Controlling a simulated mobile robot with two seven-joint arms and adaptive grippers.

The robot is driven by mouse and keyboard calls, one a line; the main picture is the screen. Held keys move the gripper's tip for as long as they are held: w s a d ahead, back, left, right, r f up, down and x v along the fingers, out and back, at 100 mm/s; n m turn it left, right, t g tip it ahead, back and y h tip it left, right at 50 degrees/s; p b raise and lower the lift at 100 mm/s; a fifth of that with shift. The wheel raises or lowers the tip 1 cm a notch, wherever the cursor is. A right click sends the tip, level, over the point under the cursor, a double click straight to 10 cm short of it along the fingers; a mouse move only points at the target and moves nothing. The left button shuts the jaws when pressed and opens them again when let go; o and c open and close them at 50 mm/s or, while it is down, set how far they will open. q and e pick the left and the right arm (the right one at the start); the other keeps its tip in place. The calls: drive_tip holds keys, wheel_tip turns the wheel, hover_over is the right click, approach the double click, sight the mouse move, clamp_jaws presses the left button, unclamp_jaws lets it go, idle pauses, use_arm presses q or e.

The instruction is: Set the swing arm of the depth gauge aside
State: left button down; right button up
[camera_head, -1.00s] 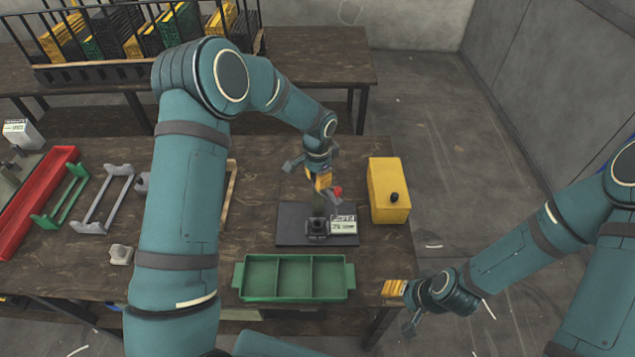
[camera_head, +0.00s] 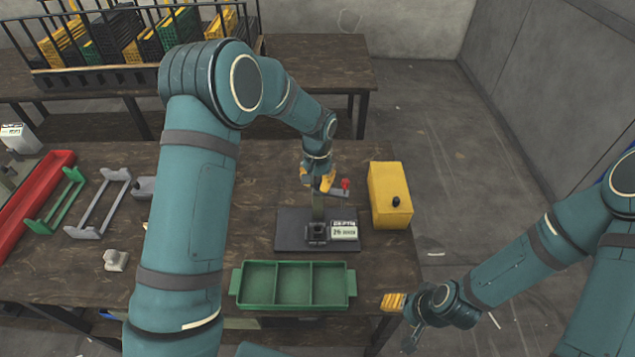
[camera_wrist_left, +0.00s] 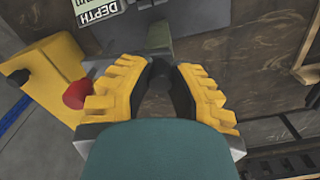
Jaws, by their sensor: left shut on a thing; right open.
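The depth gauge stands on a dark base plate (camera_head: 290,237) with an upright post (camera_head: 318,208) and a small white display box (camera_head: 344,230) marked DEPTH. Its grey swing arm (camera_head: 339,193) is at the top of the post, points right and carries a red knob (camera_head: 346,184). My left gripper (camera_head: 317,182) is shut on the swing arm at the post's top. In the left wrist view the yellow fingers close on a dark part, with the red knob (camera_wrist_left: 77,94) beside the left finger; the grip itself is partly hidden. My right gripper (camera_head: 404,322) is open and empty by the table's front right corner.
A yellow box (camera_head: 390,190) with a black knob stands right of the gauge. A green three-compartment tray (camera_head: 294,284) lies in front. Grey (camera_head: 101,204) and green (camera_head: 57,200) frames and a red tray (camera_head: 32,205) are at left. The table behind the gauge is clear.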

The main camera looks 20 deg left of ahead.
idle(0.4)
use_arm(q)
drive_tip(key=c, duration=0.8)
unclamp_jaws()
wheel_tip(320, 180, up, 12)
